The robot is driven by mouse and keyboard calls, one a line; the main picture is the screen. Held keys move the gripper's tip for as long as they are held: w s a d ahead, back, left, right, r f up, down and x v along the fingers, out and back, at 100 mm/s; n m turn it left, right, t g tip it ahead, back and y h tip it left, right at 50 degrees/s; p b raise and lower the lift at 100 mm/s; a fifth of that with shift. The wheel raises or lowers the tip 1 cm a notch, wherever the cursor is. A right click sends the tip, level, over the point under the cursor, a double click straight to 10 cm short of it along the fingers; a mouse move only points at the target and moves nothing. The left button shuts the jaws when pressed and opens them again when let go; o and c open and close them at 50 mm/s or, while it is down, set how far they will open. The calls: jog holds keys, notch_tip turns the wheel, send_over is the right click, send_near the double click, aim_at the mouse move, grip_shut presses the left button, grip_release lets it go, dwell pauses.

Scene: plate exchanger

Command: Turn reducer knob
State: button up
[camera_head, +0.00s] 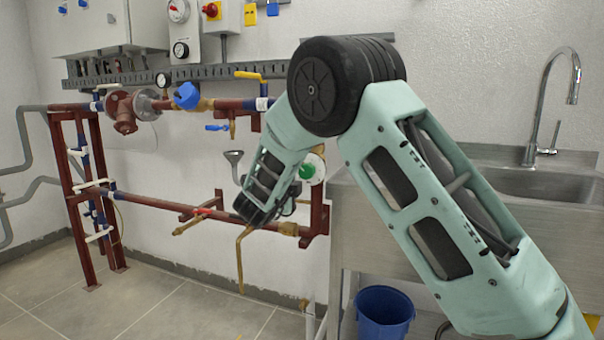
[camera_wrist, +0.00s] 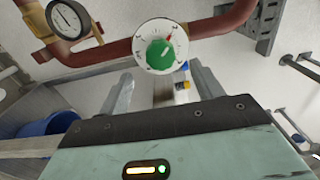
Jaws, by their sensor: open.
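A round white dial (camera_wrist: 151,31) with a green knob (camera_wrist: 160,54) in its middle sits on a dark red pipe in the upper middle of the wrist view. A small red mark shows near the dial's top right. In the head view the green and white knob (camera_head: 309,169) is partly hidden behind my arm. My gripper (camera_wrist: 163,84) is open and empty, its two grey fingers apart, one either side below the dial. The knob shows beyond the fingertips, with no visible contact. In the head view my arm hides the fingers.
A pressure gauge (camera_wrist: 67,19) stands left of the dial on the pipe. Dark red pipes (camera_head: 160,201) run along the wall, with a blue knob (camera_head: 187,96) higher up. A steel sink (camera_head: 545,184) is at right, above a blue bucket (camera_head: 384,312). The floor at left is clear.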

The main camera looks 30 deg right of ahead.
jog(key=v, duration=1)
jog(key=shift+p, duration=0.45)
jog(key=shift+a, duration=0.1)
jog(key=a+f+n+t+y, duration=0.1)
jog(key=a+n+t+y, duration=0.2)
jog(key=a+n+y, duration=0.35)
jog(key=s+a+f+n+g+y, duration=0.2)
jog(key=s+a+n+g+y, duration=0.1)
jog(key=s+a+n+y, duration=0.5)
jog(key=s+a+f+n+g+y, duration=0.2)
jog(key=s+a+n+y, duration=0.25)
jog(key=a+n, duration=0.35)
jog(key=s+d+f+n+g+h, duration=0.2)
jog(key=s+f+n+g, duration=0.3)
jog(key=s, duration=0.8)
jog(key=s+d+n+g+h, duration=0.15)
jog(key=s+n+g, duration=0.25)
jog(key=s+n, duration=0.65)
jog(key=s+d+r+m+p, duration=0.1)
jog(key=s+r+m+p, duration=0.1)
jog(key=r+p, duration=2.5)
jog(key=shift+s+d+h+p, duration=0.2)
jog(key=shift+s+h+p, duration=0.15)
jog(key=shift+s, duration=0.4)
